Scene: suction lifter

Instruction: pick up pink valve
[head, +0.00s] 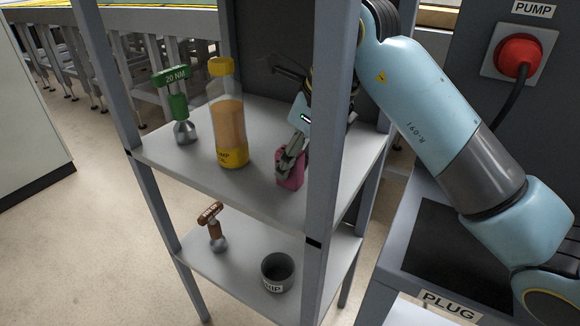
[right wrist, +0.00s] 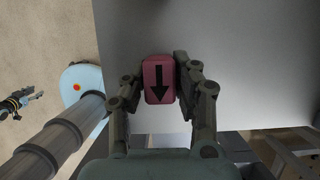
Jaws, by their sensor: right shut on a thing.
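The pink valve (head: 291,173) is a small block on the upper shelf, near its right front post. In the right wrist view the pink valve (right wrist: 158,80) shows a black arrow on its face. My right gripper (head: 292,158) reaches in behind the post and is shut on the valve. In the right wrist view the fingers of my right gripper (right wrist: 160,88) lie on both sides of it. I cannot tell whether the valve still touches the shelf. My left gripper is not in the head view.
On the upper shelf (head: 185,165) stand a green torque tool (head: 178,105) and a yellow-capped bottle (head: 227,115). The lower shelf (head: 240,275) holds a brown-handled tool (head: 213,228) and a dark cup (head: 278,271). The grey front post (head: 328,130) stands close beside my right arm.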

